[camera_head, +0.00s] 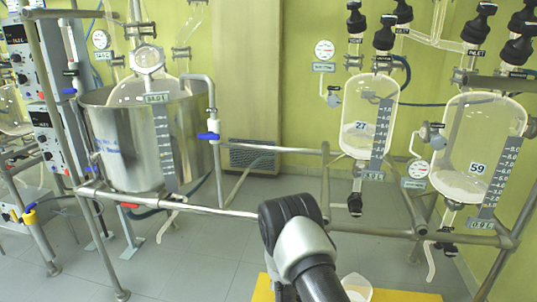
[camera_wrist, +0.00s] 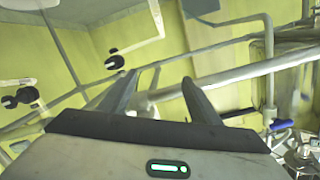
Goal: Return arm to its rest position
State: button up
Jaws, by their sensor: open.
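My arm (camera_head: 298,245) rises from the bottom centre of the head view, in front of the metal frame. The jaws are hidden in that view. My gripper (camera_wrist: 160,88) shows in the wrist view with its two dark fingers apart and nothing between them. Beyond the fingers, a pale pipe (camera_wrist: 235,75) crosses the wrist view diagonally. I cannot tell how far it is from the fingertips.
A steel reactor vessel (camera_head: 120,140) stands at left beside control boxes (camera_head: 25,60). Glass vessels marked 27 (camera_head: 358,105) and 59 (camera_head: 465,140) hang at right. A horizontal rail (camera_head: 200,208) crosses near my arm. Grey floor (camera_head: 200,265) is open at lower left.

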jog(key=w+a+r+g+y, duration=0.15)
jog(key=w+r, duration=0.25)
jog(key=r, duration=0.8)
jog(key=s+r+n+g+y, duration=0.1)
jog(key=s+r+n+g, duration=0.1)
jog(key=s+r, duration=0.35)
jog(key=s+r+n+g+y, duration=0.1)
jog(key=s+r+g, duration=0.1)
jog(key=r, duration=0.6)
jog(key=s+d+r+n+g, duration=0.1)
jog(key=s+d+r+g, duration=0.15)
jog(key=s, duration=0.85)
jog(key=s+d+r+n+g, duration=0.15)
jog(key=s+r, duration=0.25)
jog(key=s, duration=0.7)
jog(key=s+d+r+n+g, duration=0.1)
jog(key=s+d+r+n, duration=0.15)
jog(key=s, duration=0.75)
notch_tip(320, 180, up, 24)
jog(key=p, duration=2.4)
jog(key=shift+a+r+m, duration=0.15)
jog(key=shift+a+m, duration=0.1)
jog(key=shift+m, duration=0.05)
jog(key=shift+w, duration=0.1)
